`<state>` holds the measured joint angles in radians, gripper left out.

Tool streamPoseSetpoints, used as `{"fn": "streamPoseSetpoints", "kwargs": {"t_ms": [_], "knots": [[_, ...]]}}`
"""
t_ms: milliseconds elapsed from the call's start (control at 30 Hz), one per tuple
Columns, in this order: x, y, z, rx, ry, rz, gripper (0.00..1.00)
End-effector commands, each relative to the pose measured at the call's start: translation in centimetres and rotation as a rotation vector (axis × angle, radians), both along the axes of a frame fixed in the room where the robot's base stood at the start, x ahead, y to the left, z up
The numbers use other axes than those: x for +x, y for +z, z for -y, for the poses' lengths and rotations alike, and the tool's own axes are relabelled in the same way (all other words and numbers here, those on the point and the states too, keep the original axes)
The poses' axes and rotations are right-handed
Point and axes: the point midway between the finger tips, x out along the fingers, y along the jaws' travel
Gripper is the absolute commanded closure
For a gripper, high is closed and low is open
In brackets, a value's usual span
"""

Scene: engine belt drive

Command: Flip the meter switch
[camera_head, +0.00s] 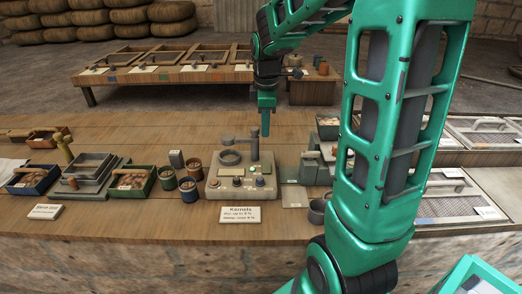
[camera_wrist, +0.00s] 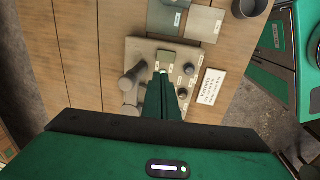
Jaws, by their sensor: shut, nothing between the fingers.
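The meter (camera_head: 240,189) is a grey box on the wooden table, with a ring-shaped cup, an upright post, a green square and several small knobs on top. In the wrist view the meter (camera_wrist: 143,52) lies below my gripper, with small labels by its knobs. I cannot tell which control is the switch. My gripper (camera_head: 266,132) points down above the meter's right rear part, near the post. In the wrist view my gripper (camera_wrist: 164,80) is shut and empty, and its fingers cover part of the panel. Whether the fingertips touch anything is unclear.
A "Kernels" sign (camera_head: 240,214) stands in front of the meter. Small round pots (camera_head: 188,189) and a green tray (camera_head: 134,180) stand to its left. Grey boxes (camera_head: 299,170) stand to its right, close to my arm. A low table (camera_head: 150,75) with trays is behind.

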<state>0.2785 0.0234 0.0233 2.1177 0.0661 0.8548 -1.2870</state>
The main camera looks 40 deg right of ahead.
Motion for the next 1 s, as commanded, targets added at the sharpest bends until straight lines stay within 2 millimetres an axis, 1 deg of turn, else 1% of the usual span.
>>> {"fn": "streamPoseSetpoints", "kwargs": {"t_ms": [167,500,700,833,1000], "knots": [[0.1,-2.1,0.4,0.000,-0.004,-0.003,1.00],[0.8,-8.4,0.9,0.002,-0.006,-0.005,1.00],[1.1,-11.5,1.1,0.001,-0.005,-0.004,1.00],[1.3,-12.8,1.2,0.001,-0.005,-0.002,1.00],[1.4,-13.5,1.3,0.000,-0.005,-0.001,1.00]]}}
